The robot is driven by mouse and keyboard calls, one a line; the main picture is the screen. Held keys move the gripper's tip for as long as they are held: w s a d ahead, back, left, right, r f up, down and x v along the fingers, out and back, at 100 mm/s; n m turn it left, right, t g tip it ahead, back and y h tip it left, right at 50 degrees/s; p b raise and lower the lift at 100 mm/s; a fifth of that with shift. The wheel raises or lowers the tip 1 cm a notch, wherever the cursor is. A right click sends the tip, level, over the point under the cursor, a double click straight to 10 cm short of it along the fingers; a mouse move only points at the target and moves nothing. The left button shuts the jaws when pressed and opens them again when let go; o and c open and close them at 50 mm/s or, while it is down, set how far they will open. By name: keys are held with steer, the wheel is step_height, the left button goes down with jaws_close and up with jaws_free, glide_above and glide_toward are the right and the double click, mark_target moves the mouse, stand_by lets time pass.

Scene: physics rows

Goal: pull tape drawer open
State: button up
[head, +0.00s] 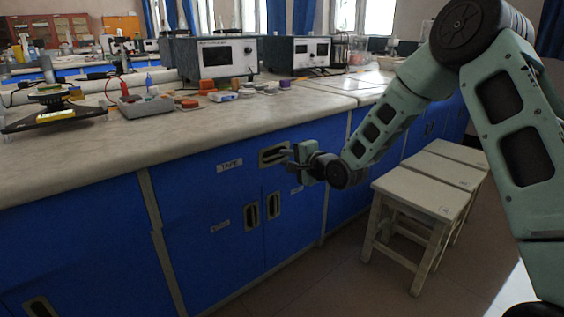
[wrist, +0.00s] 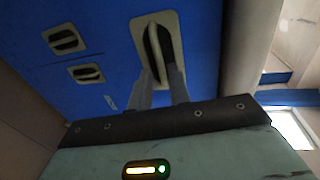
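The drawer labelled TAPE (head: 230,165) is in the blue cabinet front under the bench top. Its front looks flush with the cabinet. Its handle, a pale oval recessed frame with a bar (head: 270,156), is at the drawer's right part. My gripper (head: 287,158) is at this handle, with its fingers partly hidden in the head view. In the wrist view, the handle (wrist: 152,22) is straight ahead. My gripper's two grey fingers (wrist: 161,72) stand apart at the handle's near end, one on each side of the bar. Contact with the bar cannot be made out.
Two cupboard doors with upright handles (head: 251,216) are below the drawer. White stools (head: 418,196) stand at the right, beside the bench. The bench top (head: 200,125) carries instruments and small items. The floor before the cabinet is clear.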

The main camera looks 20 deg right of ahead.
steer(key=shift+x, duration=1.4)
steer(key=shift+c, duration=0.3)
jaws_close()
